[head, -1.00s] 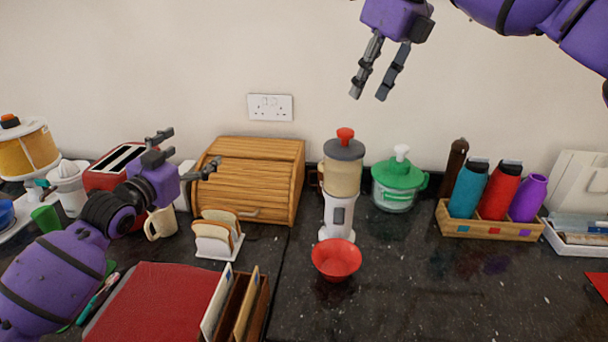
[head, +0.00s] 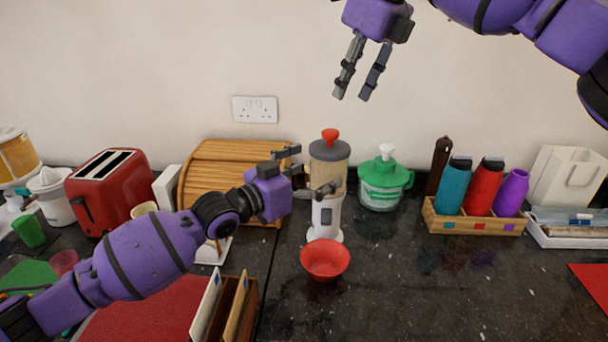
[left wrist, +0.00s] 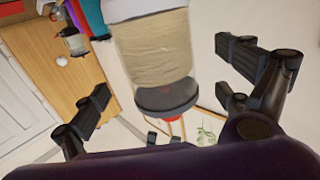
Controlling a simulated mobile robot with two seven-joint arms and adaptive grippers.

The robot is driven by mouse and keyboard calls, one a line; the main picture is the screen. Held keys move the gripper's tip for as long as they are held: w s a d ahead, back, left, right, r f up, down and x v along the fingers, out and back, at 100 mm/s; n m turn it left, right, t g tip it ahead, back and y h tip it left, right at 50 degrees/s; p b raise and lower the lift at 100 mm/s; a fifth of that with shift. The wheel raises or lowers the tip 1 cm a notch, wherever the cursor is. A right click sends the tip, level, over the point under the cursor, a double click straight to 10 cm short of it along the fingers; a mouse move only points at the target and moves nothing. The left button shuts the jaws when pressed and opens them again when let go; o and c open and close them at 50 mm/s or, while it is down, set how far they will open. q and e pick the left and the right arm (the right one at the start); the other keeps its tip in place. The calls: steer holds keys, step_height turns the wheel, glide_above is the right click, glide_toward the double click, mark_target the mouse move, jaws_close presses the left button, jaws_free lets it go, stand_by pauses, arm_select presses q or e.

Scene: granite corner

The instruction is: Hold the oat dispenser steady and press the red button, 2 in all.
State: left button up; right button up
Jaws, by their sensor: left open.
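The oat dispenser (head: 329,180) stands upright on the dark counter, with a clear hopper of oats, a grey lid and a white base. The red button (head: 330,135) is on top of its lid. In the left wrist view the hopper (left wrist: 155,50) appears upside down between the open fingers, the red button (left wrist: 174,118) partly hidden. My left gripper (head: 308,172) is open at the hopper's left side, one finger overlapping its front; I cannot tell whether they touch. My right gripper (head: 351,97) hangs open and empty, pointing down above the red button and slightly right of it.
A red bowl (head: 325,260) sits in front of the dispenser. A green-lidded container (head: 384,182) stands close on its right, a wooden bread box (head: 225,160) on its left. A bottle rack (head: 470,224) is further right.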

arm_select(q)
steer(key=shift+x, duration=2.1)
steer(key=shift+c, duration=0.2)
steer(key=c, duration=1.9)
arm_select(e)
steer(key=shift+c, duration=0.3)
jaws_close()
